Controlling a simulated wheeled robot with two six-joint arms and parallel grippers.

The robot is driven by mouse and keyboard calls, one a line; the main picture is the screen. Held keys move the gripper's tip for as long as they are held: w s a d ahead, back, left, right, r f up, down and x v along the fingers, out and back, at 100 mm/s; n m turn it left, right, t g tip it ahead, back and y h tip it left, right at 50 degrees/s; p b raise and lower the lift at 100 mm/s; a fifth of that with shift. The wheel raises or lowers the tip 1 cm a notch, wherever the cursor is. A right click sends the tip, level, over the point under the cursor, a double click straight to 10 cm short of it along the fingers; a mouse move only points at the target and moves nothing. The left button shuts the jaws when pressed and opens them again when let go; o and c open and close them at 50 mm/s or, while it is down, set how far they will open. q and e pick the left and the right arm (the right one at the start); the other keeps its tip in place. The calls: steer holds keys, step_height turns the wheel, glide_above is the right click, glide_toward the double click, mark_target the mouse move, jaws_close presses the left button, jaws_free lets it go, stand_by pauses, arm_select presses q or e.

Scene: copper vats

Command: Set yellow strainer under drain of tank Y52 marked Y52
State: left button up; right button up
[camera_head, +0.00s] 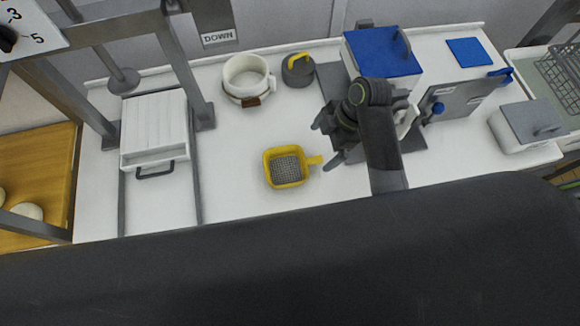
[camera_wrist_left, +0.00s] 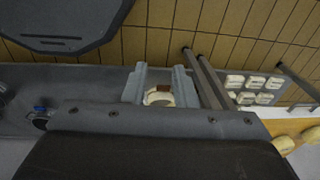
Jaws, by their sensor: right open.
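The yellow strainer (camera_head: 287,168) sits on the white worktop, a square yellow frame with a grey perforated floor. Its short handle points right. My right gripper (camera_head: 325,145) is open and empty, just right of and slightly beyond the handle. It looks apart from the handle, though its height is hard to judge. My left gripper is not in the head view. In the left wrist view its fingers (camera_wrist_left: 160,86) are spread, with a white pot (camera_wrist_left: 160,98) with a brown part visible beyond the gap. I see no tank or drain that I can identify as Y52.
On the worktop (camera_head: 235,190) stand a white round pot (camera_head: 247,78), a grey lid with a yellow handle (camera_head: 298,70), a blue-lidded box (camera_head: 384,52) and a grey-lidded box (camera_head: 530,125). A metal frame with a white slatted tray (camera_head: 155,130) stands left. The worktop around the strainer is clear.

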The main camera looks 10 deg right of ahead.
mark_target(308, 160)
steer(key=x, duration=0.3)
steer(key=shift+w+a+f+p, duration=0.15)
steer(key=shift+f+p, duration=0.15)
steer(key=shift+f, duration=0.05)
steer(key=shift+a+f, duration=0.15)
steer(key=shift+f, duration=0.15)
steer(key=p+x, duration=0.2)
steer(key=x, duration=0.1)
steer(key=shift+s+a+f, duration=0.15)
steer(key=shift+s+f, duration=0.1)
steer(key=shift+x, duration=0.85)
arm_select(q)
steer(key=w+r, duration=0.2)
steer(key=r, duration=0.1)
steer(key=shift+a+r, duration=0.1)
steer(key=shift+r, duration=0.05)
arm_select(e)
steer(key=shift+c, duration=0.4)
steer(key=c, duration=0.9)
steer(key=shift+o, duration=0.2)
steer(key=shift+r, duration=0.2)
